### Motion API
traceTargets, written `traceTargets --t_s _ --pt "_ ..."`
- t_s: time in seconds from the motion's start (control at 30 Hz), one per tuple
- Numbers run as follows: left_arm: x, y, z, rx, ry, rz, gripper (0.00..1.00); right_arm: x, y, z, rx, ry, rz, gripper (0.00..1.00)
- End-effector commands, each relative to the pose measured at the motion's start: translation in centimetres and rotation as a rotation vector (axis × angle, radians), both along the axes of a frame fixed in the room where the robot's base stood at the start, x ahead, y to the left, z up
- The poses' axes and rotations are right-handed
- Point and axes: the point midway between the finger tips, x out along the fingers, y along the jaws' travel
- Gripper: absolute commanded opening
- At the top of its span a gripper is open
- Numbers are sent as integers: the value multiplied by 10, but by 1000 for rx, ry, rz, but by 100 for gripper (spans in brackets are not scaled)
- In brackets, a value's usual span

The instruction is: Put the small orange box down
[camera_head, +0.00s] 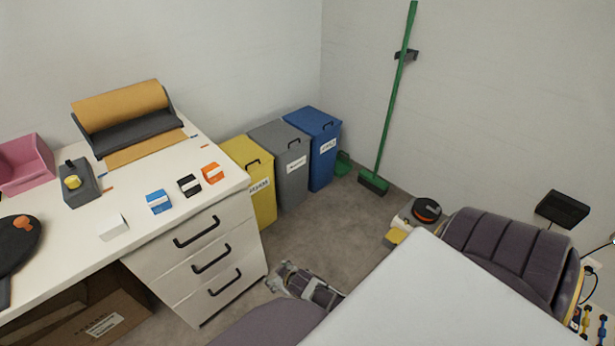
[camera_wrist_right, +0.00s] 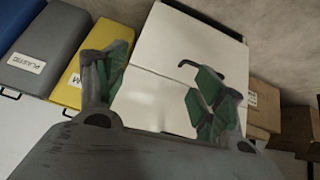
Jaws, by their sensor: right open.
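The small orange box (camera_head: 212,173), with a white part on its front, rests on the white desk (camera_head: 140,240) near its right edge. It stands beside a black box (camera_head: 189,186) and a blue box (camera_head: 158,202). My right gripper (camera_head: 281,278) is open and empty, low beside the drawers and apart from the orange box. The right wrist view shows its spread fingers (camera_wrist_right: 155,72) with the white drawer unit (camera_wrist_right: 188,45) beyond them. The orange box cannot be made out in that view. My left gripper is not in view.
Yellow (camera_head: 258,185), grey (camera_head: 282,160) and blue (camera_head: 318,147) bins stand right of the desk. A paper roll holder (camera_head: 130,130), tape dispenser (camera_head: 82,187), pink tray (camera_head: 25,163) and white box (camera_head: 113,228) occupy the desk. A green broom (camera_head: 392,100) leans at the wall.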

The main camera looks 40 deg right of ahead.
Motion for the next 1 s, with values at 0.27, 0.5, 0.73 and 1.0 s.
traceTargets --t_s 0.27,0.5,0.73,1.0 --pt "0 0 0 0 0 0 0 -126 11 -106 -11 352 52 69" --pt "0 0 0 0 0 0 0 -182 19 -138 -5 491 84 69" --pt "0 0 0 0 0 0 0 -185 19 -139 -4 500 87 69" --pt "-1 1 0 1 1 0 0 -185 19 -139 -5 498 86 65"
